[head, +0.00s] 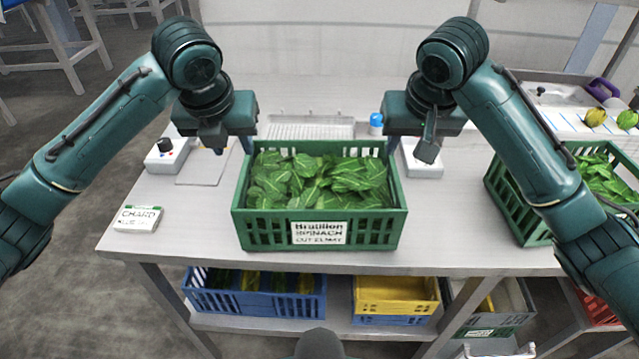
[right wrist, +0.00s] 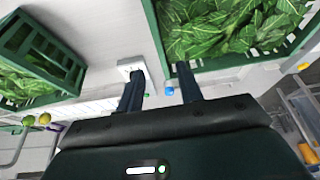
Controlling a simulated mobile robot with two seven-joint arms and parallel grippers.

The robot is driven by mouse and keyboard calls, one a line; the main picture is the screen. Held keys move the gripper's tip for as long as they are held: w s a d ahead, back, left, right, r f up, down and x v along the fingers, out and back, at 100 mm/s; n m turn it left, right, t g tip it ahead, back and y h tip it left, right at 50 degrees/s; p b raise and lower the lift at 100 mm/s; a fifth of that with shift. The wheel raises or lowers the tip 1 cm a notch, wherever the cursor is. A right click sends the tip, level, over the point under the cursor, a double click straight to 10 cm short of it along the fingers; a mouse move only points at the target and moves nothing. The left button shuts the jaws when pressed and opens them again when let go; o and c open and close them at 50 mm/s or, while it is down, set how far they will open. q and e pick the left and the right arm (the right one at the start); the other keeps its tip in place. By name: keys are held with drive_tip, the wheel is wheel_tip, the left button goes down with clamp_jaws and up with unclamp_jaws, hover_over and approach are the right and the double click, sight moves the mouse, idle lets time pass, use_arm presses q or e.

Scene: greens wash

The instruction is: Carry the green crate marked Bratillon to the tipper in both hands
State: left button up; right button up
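The green crate (head: 240,225) stands upright on the grey table, full of leafy greens (head: 320,180). Its front label (head: 318,233) seems to read Bratillon, SPINACH. My left gripper (head: 232,148) is at the crate's back left corner, fingers down and apart. My right gripper (head: 409,148) is at the back right corner. In the right wrist view its two fingers (right wrist: 160,90) are apart, one outside the crate's wall (right wrist: 158,38) and one over the rim. Whether either gripper touches the crate, I cannot tell. No tipper can be clearly made out.
A second green crate of greens (head: 515,205) stands at the right under my right arm. A CHARD card (head: 138,218) and a white box with a black knob (head: 167,158) are at the left. A blue-capped item (head: 376,122) stands behind the crate. Blue (head: 225,302) and yellow (head: 395,307) crates sit below.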

sight(243, 172)
use_arm(q)
drive_tip(key=shift+s+a+r, duration=0.1)
drive_tip(key=shift+s+r, duration=0.2)
drive_tip(key=shift+s, duration=0.05)
use_arm(e)
drive_tip(key=shift+s+r, duration=0.3)
drive_tip(key=shift+s, duration=0.05)
use_arm(q)
drive_tip(key=shift+f, duration=0.1)
use_arm(e)
drive_tip(key=shift+f, duration=0.1)
